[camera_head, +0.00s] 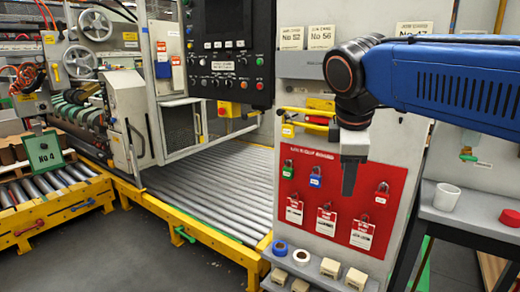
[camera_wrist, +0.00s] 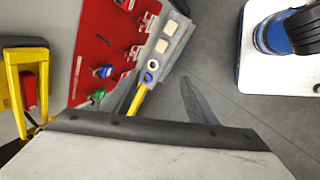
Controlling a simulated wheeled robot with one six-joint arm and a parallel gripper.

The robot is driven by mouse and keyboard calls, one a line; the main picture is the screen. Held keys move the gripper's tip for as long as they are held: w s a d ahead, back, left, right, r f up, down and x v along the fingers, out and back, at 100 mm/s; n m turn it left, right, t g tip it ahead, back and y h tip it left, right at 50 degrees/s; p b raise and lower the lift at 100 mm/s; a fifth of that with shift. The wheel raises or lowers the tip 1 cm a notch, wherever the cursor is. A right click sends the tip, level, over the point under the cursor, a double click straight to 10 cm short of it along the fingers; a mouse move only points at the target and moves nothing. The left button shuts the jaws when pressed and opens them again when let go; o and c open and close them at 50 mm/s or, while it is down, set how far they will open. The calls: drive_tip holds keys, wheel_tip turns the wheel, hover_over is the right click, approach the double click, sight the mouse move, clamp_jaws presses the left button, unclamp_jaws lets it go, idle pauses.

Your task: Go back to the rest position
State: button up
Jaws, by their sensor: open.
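My gripper (camera_head: 349,180) hangs pointing down from my blue arm in front of the red lockout board (camera_head: 336,237). In the wrist view my gripper (camera_wrist: 160,88) shows two dark fingers spread apart, with nothing between them. In the head view the fingers overlap, so the gap is hidden there. The gripper appears apart from the board, but its exact distance is unclear.
The board carries padlocks and tags, including a blue padlock (camera_head: 315,180) and a red one (camera_head: 381,193). Below is a ledge with tape rolls (camera_head: 302,256) and pale blocks (camera_head: 330,268). A side table (camera_head: 490,225) holds a white cup (camera_head: 446,197). Roller conveyor (camera_head: 215,195) lies left.

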drive_tip(key=s+d+f+m+y, duration=0.1)
drive_tip(key=s+d+f+m, duration=0.3)
drive_tip(key=s+f+m, duration=0.3)
drive_tip(key=s+d+f+m, duration=0.5)
drive_tip(key=s+f+m, duration=0.3)
drive_tip(key=f, duration=0.7)
drive_tip(key=shift+s+d+f+t+y, duration=0.2)
drive_tip(key=shift+s+f+t+y, duration=0.1)
drive_tip(key=shift+s+y, duration=0.1)
drive_tip(key=shift+r, duration=0.1)
